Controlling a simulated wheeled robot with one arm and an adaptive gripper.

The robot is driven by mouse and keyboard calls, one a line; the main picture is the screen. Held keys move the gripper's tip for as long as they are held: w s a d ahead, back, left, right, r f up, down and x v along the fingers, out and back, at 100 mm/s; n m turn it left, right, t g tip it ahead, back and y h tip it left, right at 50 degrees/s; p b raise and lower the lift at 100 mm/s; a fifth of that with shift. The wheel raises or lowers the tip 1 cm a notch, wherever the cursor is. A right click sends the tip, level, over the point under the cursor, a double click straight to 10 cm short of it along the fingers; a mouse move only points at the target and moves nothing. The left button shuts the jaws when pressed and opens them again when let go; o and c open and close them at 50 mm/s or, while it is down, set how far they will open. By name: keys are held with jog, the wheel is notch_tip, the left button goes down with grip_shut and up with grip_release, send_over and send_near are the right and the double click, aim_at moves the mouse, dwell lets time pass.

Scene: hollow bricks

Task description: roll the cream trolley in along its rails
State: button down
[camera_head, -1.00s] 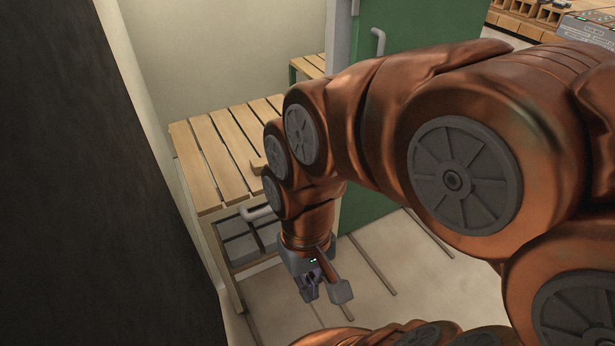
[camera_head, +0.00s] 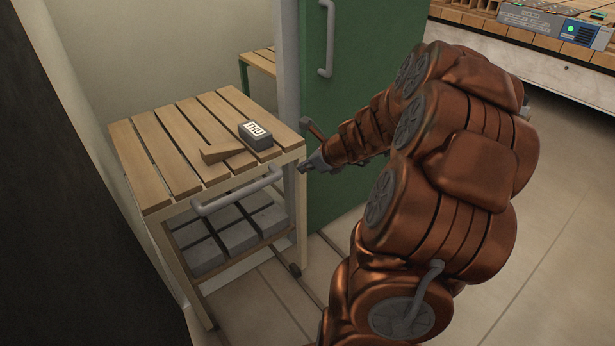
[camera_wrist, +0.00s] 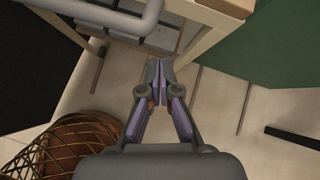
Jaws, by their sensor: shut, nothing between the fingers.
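The cream trolley (camera_head: 153,215) has a slatted wooden top, a grey bar handle (camera_head: 238,192) across its front and a lower shelf of grey blocks (camera_head: 205,250). A small caster shows at its front right foot. My gripper (camera_head: 304,167) is shut and empty beside the trolley's front right corner, right of the handle; I cannot tell whether it touches the frame. In the wrist view, the fingertips (camera_wrist: 156,72) are together, with the handle (camera_wrist: 105,16) above and left. Thin dark floor strips (camera_head: 330,243) may be the rails.
A wooden wedge (camera_head: 222,151) and a dark block marked THU (camera_head: 255,135) lie on the trolley top. A green door (camera_head: 338,140) with a grey handle stands at right. A dark panel (camera_head: 60,200) is close at left. Tiled floor at right (camera_head: 540,230) is clear.

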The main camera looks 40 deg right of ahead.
jog(key=s+d+f+m+h, duration=0.2)
jog(key=d+f+m, duration=0.15)
jog(key=d, duration=0.35)
jog(key=w+r+b+x, duration=0.2)
jog(key=x, duration=1)
jog(key=shift+w+d+f+m+b, duration=0.15)
jog(key=shift+d+f+m+b, duration=0.1)
jog(key=shift+m+b, duration=0.1)
